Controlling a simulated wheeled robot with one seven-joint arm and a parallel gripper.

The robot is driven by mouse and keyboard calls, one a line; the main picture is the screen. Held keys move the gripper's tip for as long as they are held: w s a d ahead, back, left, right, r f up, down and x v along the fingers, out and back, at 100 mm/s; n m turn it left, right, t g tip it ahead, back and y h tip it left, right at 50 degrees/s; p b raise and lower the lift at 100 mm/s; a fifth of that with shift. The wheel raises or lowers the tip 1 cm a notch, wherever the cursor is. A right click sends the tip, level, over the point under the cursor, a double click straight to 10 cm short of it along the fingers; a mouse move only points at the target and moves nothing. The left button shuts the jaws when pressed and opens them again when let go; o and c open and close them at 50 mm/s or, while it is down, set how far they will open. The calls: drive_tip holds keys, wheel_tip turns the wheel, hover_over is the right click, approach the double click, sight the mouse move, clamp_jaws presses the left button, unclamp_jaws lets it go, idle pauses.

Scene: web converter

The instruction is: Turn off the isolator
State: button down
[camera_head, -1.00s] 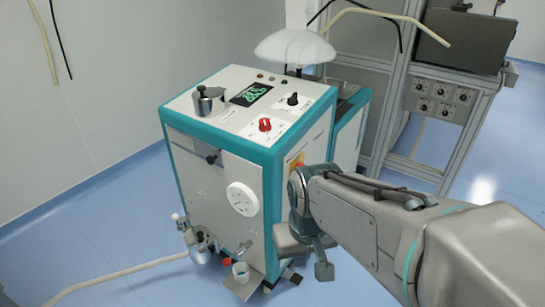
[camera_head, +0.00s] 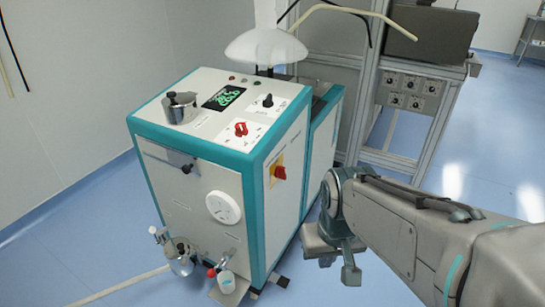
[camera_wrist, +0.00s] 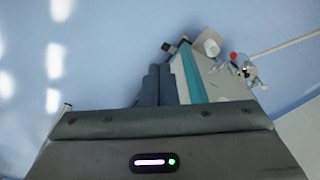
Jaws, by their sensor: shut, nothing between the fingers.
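The likely isolator is a red rotary switch (camera_head: 280,172) on a yellow plate, on the right side of the white and teal machine (camera_head: 190,165) in the head view. It is unobstructed there; I cannot read its setting. My arm's end is to the right of and lower than this switch, apart from it. In the wrist view my gripper (camera_wrist: 159,70) has its two dark fingers together with nothing between them, above the blue floor beside the machine. The red switch is not visible in the wrist view.
A red knob (camera_head: 240,129) and a black knob (camera_head: 268,101) sit on the machine's top by a green display (camera_head: 224,98). A metal frame with a control panel (camera_head: 410,92) stands behind. Jars (camera_head: 180,260) hang low on the front. Floor at right is open.

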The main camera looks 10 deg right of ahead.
drive_tip(key=shift+f, duration=0.1)
drive_tip(key=w+d+f+n+h+b, duration=0.2)
drive_tip(key=w+f+n+h, duration=0.15)
drive_tip(key=n, duration=0.45)
drive_tip(key=w+d+f+n+g+h+b, duration=0.1)
drive_tip(key=w+d+f+n+h, duration=0.15)
drive_tip(key=n+h, duration=0.4)
drive_tip(key=w+d+f+n+h+b, duration=0.1)
drive_tip(key=w+f+n+h+b, duration=0.2)
drive_tip(key=n, duration=0.6)
drive_tip(key=w+a+f+n+t, duration=0.2)
drive_tip(key=w+a+n+t, duration=0.5)
drive_tip(key=n, duration=0.4)
drive_tip(key=w+a+f+n+t+y+b, duration=0.1)
drive_tip(key=w+a+f+n+t, duration=0.2)
drive_tip(key=w+a+n+t, duration=0.4)
drive_tip(key=a+n+t, duration=0.1)
drive_tip(key=a+n, duration=0.2)
drive_tip(key=n, duration=0.2)
drive_tip(key=shift+w+a+f+t, duration=0.15)
drive_tip(key=shift+w+t, duration=0.2)
drive_tip(key=shift+t, duration=0.05)
drive_tip(key=shift+w, duration=0.1)
